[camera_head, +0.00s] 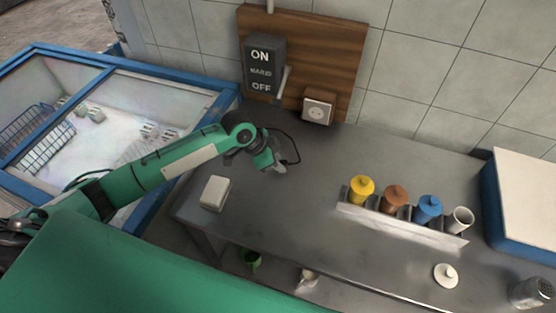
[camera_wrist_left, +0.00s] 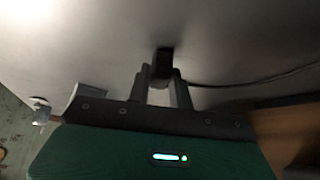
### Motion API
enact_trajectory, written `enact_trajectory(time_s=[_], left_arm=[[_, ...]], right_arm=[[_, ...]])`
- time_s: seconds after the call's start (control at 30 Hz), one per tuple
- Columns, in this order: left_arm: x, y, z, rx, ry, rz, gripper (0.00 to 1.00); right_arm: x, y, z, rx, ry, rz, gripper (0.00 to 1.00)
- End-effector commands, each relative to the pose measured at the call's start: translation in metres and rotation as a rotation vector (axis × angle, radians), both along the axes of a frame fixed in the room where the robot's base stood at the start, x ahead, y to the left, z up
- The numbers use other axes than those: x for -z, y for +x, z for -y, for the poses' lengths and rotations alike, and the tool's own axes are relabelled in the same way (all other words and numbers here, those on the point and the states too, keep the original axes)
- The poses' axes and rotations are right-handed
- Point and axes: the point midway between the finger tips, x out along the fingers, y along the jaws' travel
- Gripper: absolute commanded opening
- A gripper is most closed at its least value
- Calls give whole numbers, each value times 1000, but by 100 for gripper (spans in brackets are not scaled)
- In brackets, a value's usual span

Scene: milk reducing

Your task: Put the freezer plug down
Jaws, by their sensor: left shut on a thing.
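The freezer plug is a small dark block (camera_wrist_left: 163,62) between the fingers of my left gripper (camera_wrist_left: 161,82) in the left wrist view. A thin dark cord runs from it to the right. In the head view my left gripper (camera_head: 279,168) is over the grey counter, in front of the wall socket (camera_head: 317,111), and the cord loops beside it. My left gripper is shut on the plug. Whether the plug touches the counter I cannot tell. My right gripper is not in view.
A grey ON/OFF switch box (camera_head: 264,67) is on the wooden wall board. A white box (camera_head: 215,193) lies left on the counter (camera_head: 290,210). A rack (camera_head: 400,222) with coloured containers stands right. The blue-rimmed freezer (camera_head: 212,112) is at left. Counter between gripper and rack is clear.

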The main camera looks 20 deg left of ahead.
Motion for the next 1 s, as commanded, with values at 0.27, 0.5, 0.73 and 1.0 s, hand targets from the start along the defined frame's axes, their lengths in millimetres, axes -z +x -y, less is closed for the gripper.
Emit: enact_trajectory(time_s=[0.27,0.5,0.73,1.0], left_arm=[[1,0,0,0,0,0,43],[-5,0,0,0,1,1,43],[-38,-9,-17,1,1,5,43],[-87,-23,-42,2,2,3,43]], right_arm=[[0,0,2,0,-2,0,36],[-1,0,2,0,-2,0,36],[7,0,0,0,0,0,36],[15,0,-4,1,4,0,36]])
